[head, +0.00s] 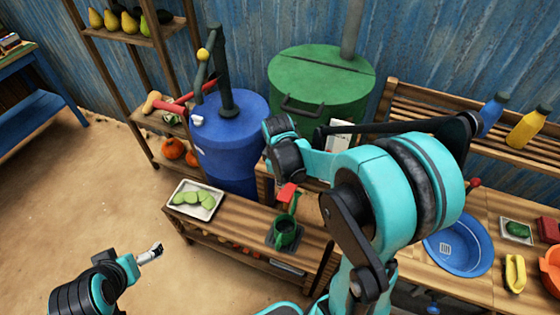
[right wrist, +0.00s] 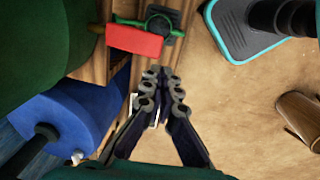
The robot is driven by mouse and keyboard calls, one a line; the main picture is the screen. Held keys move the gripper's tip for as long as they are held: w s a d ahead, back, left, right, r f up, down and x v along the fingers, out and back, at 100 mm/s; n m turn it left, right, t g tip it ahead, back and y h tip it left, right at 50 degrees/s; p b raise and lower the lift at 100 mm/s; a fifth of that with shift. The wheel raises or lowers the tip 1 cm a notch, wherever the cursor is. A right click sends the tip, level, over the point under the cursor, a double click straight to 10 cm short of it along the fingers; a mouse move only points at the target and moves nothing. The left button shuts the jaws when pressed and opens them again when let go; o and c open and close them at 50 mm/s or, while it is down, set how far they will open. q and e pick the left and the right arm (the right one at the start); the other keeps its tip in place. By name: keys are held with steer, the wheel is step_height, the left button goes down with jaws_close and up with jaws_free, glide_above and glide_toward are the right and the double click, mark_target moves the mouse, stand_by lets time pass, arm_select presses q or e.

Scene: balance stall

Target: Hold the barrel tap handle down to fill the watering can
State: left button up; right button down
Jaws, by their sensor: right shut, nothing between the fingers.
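A green watering can (head: 285,232) stands on a dark square pad on the wooden bench. A red block-shaped handle (head: 288,192) shows just above it, beside my right arm. In the right wrist view, the red handle (right wrist: 135,40) lies beyond my fingertips, with the green can (right wrist: 160,22) partly behind it. My right gripper (right wrist: 160,78) is shut and empty, apart from the handle in that picture. My right arm hides much around the tap in the head view. My left gripper (head: 152,252) is low at the left, away from the bench; its jaws are too small to judge.
A blue barrel (head: 228,155) with a dark pump stands behind the bench, beside a green lidded barrel (head: 320,85). A white tray of green slices (head: 195,200) lies at the bench's left end. A blue basin (head: 458,245) sits right. Sandy floor is clear at left.

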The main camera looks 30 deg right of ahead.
step_height(320, 180, up, 9)
steer(key=s+a+p, duration=0.1)
steer(key=p, duration=0.1)
steer(key=shift+s+a, duration=0.1)
stand_by(0.7)
steer(key=s+a+f+m+t+y+b, duration=0.1)
steer(key=s+a+f+m+t+b, duration=0.5)
steer(key=s+m+b, duration=0.2)
steer(key=shift+s+a+b, duration=0.2)
steer(key=shift+s+b, duration=0.25)
steer(key=shift+b, duration=0.5)
